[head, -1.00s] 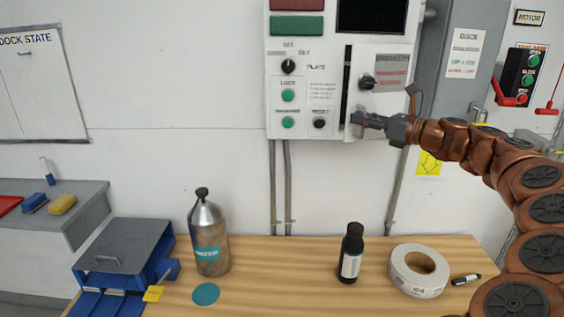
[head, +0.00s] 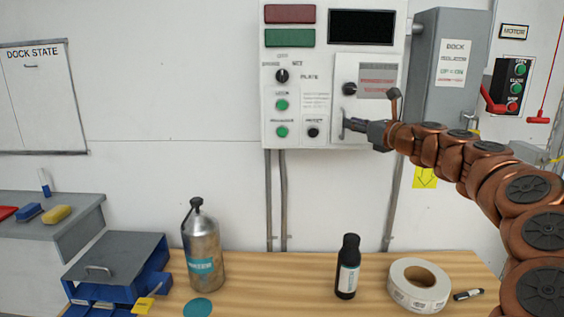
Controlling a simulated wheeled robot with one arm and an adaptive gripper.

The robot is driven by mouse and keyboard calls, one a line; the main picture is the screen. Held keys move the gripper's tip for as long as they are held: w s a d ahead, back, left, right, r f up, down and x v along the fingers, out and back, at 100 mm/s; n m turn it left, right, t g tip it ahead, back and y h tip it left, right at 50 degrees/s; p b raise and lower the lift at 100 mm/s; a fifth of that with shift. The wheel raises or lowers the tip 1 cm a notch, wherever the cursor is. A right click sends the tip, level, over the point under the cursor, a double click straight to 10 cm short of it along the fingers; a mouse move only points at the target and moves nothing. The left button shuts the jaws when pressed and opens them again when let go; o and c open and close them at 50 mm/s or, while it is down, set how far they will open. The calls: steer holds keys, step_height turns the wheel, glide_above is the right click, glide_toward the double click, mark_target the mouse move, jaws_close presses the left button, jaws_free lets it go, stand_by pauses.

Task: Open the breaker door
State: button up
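The breaker door (head: 378,110) is a small pale panel with a black knob and a printed label, on the right of the white control box (head: 270,146). It looks flush with the box; no dark gap shows along its left edge. My gripper (head: 347,126) reaches in from the right, in front of the door's lower left part. Its fingertips are close to the door's left edge. They are small and dark, so whether they are open, shut or touching the door cannot be told.
Below is a wooden bench (head: 290,275) with a metal water bottle (head: 203,250), a black bottle (head: 348,268), a tape roll (head: 419,287) and a marker (head: 468,295). A grey box (head: 453,60) stands right of the panel. A red lever (head: 490,98) is further right.

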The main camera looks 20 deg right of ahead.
steer(key=s, duration=0.4)
steer(key=s+a+f+n+g+y, duration=0.1)
steer(key=a+f+n+g+y, duration=0.1)
steer(key=a+n, duration=0.4)
steer(key=s+a+f+n+g+y, duration=0.1)
steer(key=a+n, duration=0.5)
steer(key=a, duration=1)
steer(key=shift+s+f+g+y, duration=0.3)
steer(key=shift+f+g+y, duration=0.35)
steer(key=shift+g, duration=0.65)
steer(key=shift+r, duration=0.15)
steer(key=s+a+f+n+g+h+p, duration=0.2)
steer(key=s+a+f+n+g, duration=0.6)
steer(key=s+a+f+n, duration=0.7)
steer(key=s+d+f+n+g+h, duration=0.2)
steer(key=s+d+f+n+g, duration=0.1)
steer(key=s, duration=0.8)
steer(key=s+d+f+n+g+h, duration=0.2)
steer(key=s+d+f+n+h, duration=0.1)
steer(key=s+f, duration=0.5)
steer(key=s+d+n+p, duration=0.1)
steer(key=s+d, duration=0.1)
steer(key=s, duration=0.1)
steer(key=shift+s+f+g+h, duration=0.2)
steer(key=shift+s+g+h, duration=0.05)
steer(key=shift+g+h, duration=0.15)
